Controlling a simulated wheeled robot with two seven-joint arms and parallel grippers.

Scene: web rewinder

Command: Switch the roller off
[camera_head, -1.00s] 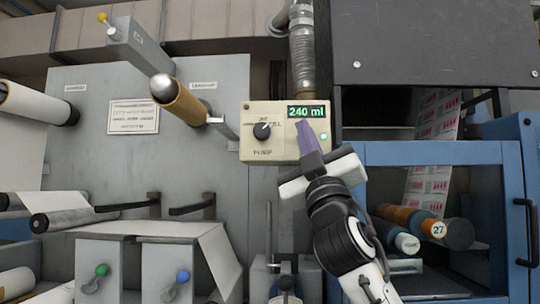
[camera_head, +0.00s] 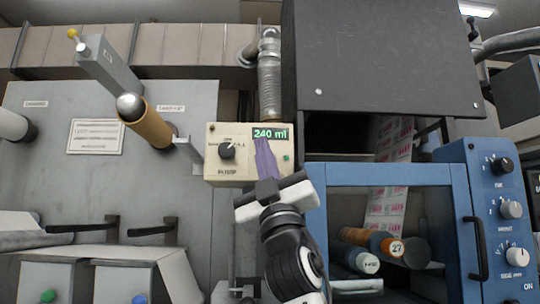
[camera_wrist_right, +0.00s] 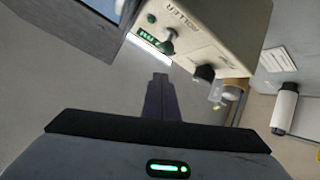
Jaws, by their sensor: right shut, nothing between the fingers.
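A cream control box (camera_head: 215,172) marked PUMP, with a black knob, a "240 ml" display and a green light, is on the machine in the head view. In the wrist view a cream box (camera_wrist_right: 225,25) bears the word ROLLER, a switch or knob (camera_wrist_right: 168,45), a small green display (camera_wrist_right: 146,36) and a green light (camera_wrist_right: 150,18). That roller face is not seen in the head view. My right gripper (camera_head: 264,150) is shut and empty, its purple-grey fingers overlapping the pump box's right part. In the wrist view its fingertips (camera_wrist_right: 161,78) are just below the roller switch, apparently apart from it.
A gold cylinder with a ball end (camera_head: 150,118) sticks out left of the box. A dark hood (camera_head: 380,55) hangs at upper right. A blue-framed door (camera_head: 390,175) and a blue knob panel (camera_head: 490,215) with an ON display stand right.

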